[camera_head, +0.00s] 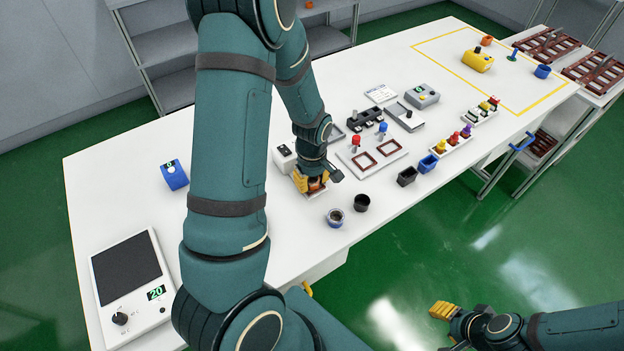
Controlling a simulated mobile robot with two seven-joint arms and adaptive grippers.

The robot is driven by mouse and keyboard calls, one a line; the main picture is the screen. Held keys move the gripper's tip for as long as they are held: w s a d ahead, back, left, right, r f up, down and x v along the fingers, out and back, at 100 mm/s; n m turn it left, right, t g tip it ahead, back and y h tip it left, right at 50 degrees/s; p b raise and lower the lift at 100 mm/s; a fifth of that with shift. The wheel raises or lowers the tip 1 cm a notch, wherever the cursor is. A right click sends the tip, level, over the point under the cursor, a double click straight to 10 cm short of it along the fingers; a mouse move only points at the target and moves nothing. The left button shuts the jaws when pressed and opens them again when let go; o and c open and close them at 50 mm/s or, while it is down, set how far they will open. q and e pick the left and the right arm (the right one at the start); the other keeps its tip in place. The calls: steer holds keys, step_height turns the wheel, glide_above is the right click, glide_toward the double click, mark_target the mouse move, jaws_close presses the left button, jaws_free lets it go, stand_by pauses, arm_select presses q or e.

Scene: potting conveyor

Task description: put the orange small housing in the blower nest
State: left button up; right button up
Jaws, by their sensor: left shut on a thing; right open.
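My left gripper (312,186) has yellow fingers and points down at the table near its front edge. It is shut on the orange small housing (315,183), which is mostly hidden by the fingers and wrist. The housing is at a small pale plate beside a white box (284,156), which looks like the blower nest unit. I cannot tell whether the housing rests in the nest or hangs just above it. My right gripper (444,311) is open and empty, over the green floor in front of the table.
A dark cup (362,203) and a round container (335,217) stand close in front of the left gripper. A white fixture board (372,158) lies to its right, with black and blue bins (428,163) beyond. A blue device (174,175) and hotplate-like unit (128,275) stand left.

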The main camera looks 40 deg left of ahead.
arm_select(q)
steer(key=shift+s+f, duration=0.1)
steer(key=shift+f, duration=0.15)
